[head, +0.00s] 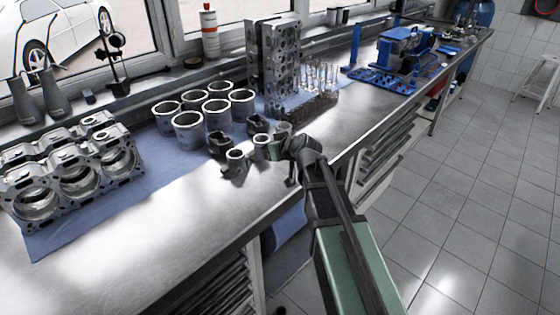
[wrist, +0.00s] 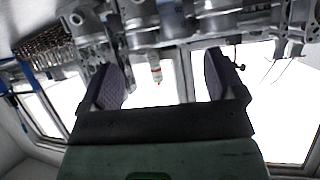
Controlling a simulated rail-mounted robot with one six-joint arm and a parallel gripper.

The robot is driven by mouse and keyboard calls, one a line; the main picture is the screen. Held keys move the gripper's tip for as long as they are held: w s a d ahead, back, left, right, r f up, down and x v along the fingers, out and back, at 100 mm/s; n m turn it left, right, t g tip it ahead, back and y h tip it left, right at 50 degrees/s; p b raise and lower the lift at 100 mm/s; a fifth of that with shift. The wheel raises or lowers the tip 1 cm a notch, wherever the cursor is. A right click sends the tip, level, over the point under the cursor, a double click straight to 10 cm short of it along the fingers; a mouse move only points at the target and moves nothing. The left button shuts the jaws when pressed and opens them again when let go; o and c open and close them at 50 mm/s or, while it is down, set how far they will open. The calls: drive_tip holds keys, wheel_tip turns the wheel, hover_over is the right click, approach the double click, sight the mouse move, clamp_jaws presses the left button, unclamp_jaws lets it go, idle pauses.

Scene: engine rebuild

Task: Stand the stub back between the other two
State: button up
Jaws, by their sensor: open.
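Several small grey and dark cylindrical parts stand in a cluster on the bench in the head view, among them a front one (head: 236,161), a dark left one (head: 220,146) and a back one (head: 257,125). I cannot tell which is the stub. My gripper (head: 278,150) is just right of this cluster, low over the bench, and partly hides the parts behind it. In the wrist view my gripper (wrist: 165,82) has its two fingers wide apart with nothing gripped between them. That view looks upside down, with blurred metal parts (wrist: 85,25) along its top.
Several large cylinder liners (head: 188,130) stand behind the cluster on blue cloth. An engine block (head: 75,170) lies at left, and a tall metal casting (head: 272,62) stands at the back. Blue tools (head: 400,50) are at far right. The front of the steel bench (head: 160,225) is clear.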

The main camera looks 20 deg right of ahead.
drive_tip(key=s+a+f+g, duration=0.1)
drive_tip(key=s, duration=0.1)
drive_tip(key=s+a+f+g, duration=0.1)
drive_tip(key=s, duration=0.2)
drive_tip(key=s+f+g, duration=0.1)
drive_tip(key=s, duration=0.1)
drive_tip(key=shift+s+a+f, duration=0.2)
drive_tip(key=shift+a+f, duration=0.2)
drive_tip(key=s+f+m+g+h, duration=0.1)
drive_tip(key=s+g, duration=0.3)
drive_tip(key=s, duration=0.5)
drive_tip(key=s+d+f+m+g+h, duration=0.1)
drive_tip(key=s+f+m+g+h, duration=0.1)
drive_tip(key=s, duration=0.6)
drive_tip(key=shift+s+d+f+g+h, duration=0.35)
drive_tip(key=shift+f+g+h, duration=0.25)
drive_tip(key=shift+f+g, duration=0.5)
drive_tip(key=shift+a+r, duration=0.1)
drive_tip(key=shift+r, duration=0.05)
